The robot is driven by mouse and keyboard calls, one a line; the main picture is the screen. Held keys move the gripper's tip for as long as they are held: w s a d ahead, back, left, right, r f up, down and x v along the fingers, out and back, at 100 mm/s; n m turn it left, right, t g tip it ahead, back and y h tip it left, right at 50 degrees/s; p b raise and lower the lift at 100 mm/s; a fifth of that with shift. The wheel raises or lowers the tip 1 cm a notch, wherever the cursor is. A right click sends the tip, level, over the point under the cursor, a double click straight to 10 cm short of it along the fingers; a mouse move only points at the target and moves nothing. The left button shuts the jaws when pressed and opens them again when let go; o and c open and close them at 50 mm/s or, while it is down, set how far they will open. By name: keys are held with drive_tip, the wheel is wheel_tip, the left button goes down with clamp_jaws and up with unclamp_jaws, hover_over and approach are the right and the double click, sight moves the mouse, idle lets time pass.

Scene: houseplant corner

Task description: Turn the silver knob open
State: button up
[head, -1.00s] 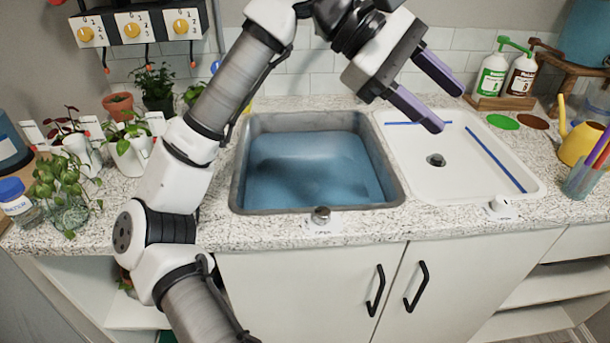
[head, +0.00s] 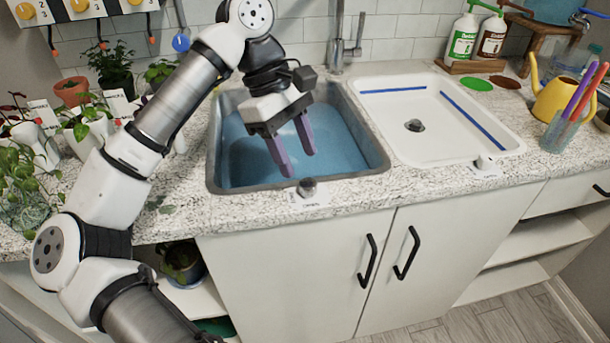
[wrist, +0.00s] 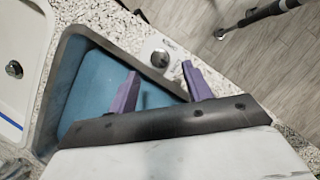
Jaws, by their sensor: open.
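The silver knob (head: 307,187) sits on a white label plate on the counter's front strip, just in front of the basin. It also shows in the wrist view (wrist: 159,58), beyond and between the fingertips. My gripper (head: 295,165) is open and empty, with purple fingers pointing down over the front of the basin. Its fingertips are close to the knob, a little behind and left of it in the head view, and appear apart from it. The fingers also show in the wrist view (wrist: 163,75). The grey-rimmed basin (head: 213,150) holds blue water.
A white tray sink (head: 410,150) with a drain lies to the right, with a white knob (head: 484,162) at its front. A tall faucet (head: 338,45) stands behind the basin. Potted plants (head: 85,125) crowd the left counter. A yellow watering can (head: 562,98) stands at right.

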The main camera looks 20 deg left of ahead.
sight(308, 183)
drive_tip(key=shift+x, duration=2.55)
drive_tip(key=c, duration=1)
